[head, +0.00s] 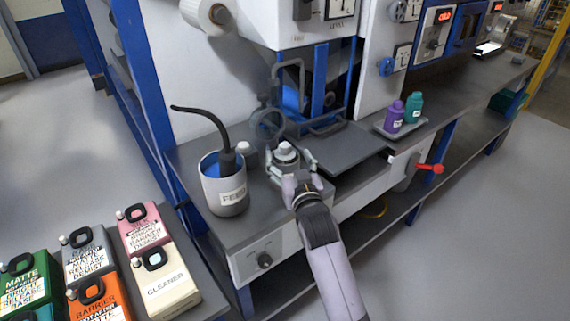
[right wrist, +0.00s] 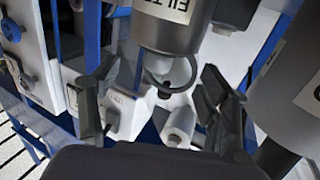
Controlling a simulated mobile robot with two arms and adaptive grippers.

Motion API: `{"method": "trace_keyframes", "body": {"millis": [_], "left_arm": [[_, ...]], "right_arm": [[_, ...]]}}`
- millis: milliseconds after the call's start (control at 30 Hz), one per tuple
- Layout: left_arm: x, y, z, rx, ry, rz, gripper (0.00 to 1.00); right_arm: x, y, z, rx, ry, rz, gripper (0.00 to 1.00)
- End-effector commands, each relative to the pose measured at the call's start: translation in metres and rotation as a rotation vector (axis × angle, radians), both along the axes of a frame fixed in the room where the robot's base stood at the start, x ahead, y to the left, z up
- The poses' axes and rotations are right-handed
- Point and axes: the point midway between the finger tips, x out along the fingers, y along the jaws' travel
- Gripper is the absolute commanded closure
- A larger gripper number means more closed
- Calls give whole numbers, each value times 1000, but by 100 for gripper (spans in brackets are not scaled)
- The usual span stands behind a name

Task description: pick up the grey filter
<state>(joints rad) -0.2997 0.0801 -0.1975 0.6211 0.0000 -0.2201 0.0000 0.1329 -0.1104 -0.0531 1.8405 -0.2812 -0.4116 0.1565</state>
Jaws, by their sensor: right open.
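The grey filter (head: 286,150) stands on the bench in the head view, right of the feed bucket, with its pale top showing. My right gripper (head: 290,167) is at its near side and hides much of its body. In the right wrist view the filter (right wrist: 170,32) is a grey cylinder with a printed label and a ring at its end, at the top centre. The right gripper (right wrist: 160,90) is open there, its fingers spread to either side below the filter's body. I cannot tell whether they touch it. My left gripper is not in view.
The grey feed bucket (head: 224,188) with a black hose stands close left of the gripper. A valve wheel (head: 267,124) and pipe are just behind. Purple (head: 395,117) and teal (head: 413,108) bottles stand on a tray to the right. Several labelled jugs, including a cream cleaner jug (head: 165,279), are lower left.

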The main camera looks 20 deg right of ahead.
Motion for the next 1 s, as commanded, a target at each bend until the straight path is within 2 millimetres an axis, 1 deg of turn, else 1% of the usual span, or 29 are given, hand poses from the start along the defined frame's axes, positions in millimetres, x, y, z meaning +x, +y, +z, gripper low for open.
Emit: {"method": "trace_keyframes", "body": {"millis": [333,467,667,1000], "left_arm": [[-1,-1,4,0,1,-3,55],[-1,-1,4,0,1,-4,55],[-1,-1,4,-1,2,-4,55],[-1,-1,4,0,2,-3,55]], "right_arm": [[45,-3,-2,-1,0,0,30],[51,-4,-3,0,1,0,30],[51,-4,-3,0,1,0,31],[51,-3,-3,-1,1,0,53]]}}
